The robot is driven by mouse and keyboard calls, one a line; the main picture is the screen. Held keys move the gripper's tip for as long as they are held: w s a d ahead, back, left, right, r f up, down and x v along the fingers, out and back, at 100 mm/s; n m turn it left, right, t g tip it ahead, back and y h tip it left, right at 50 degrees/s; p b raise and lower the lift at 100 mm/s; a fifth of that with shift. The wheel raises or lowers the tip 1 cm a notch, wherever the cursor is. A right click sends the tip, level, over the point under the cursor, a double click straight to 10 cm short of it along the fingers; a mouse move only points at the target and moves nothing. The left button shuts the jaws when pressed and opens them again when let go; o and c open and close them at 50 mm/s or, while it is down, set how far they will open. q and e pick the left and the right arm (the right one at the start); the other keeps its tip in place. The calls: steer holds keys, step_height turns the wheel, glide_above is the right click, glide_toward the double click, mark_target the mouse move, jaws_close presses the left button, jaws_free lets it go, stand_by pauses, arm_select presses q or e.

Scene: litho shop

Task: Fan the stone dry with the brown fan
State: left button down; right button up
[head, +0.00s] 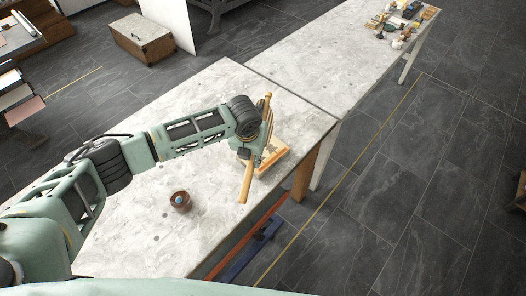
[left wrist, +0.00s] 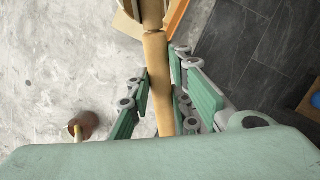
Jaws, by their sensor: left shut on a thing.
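My left gripper (left wrist: 160,80) is shut on a long tan wooden handle, which I take to be the brown fan (head: 245,184). In the head view the fan is steeply tilted over the right edge of the near table, and my gripper hides its middle. The handle (left wrist: 157,70) runs between the fingers in the left wrist view. An orange-edged flat piece (head: 275,163) lies beside and under the gripper at the table edge; it may be the stone or its frame, but it is mostly covered. My right gripper is not in view.
The near table's left part is clear.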

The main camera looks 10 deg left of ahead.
arm_select(q)
steer(key=shift+d+r, duration=0.1)
steer(key=shift+d, duration=0.15)
steer(key=shift+w+v, duration=0.2)
steer(key=shift+v, duration=0.7)
steer(key=shift+w+v, duration=0.25)
steer(key=shift+v, duration=0.7)
steer(key=shift+r, duration=0.1)
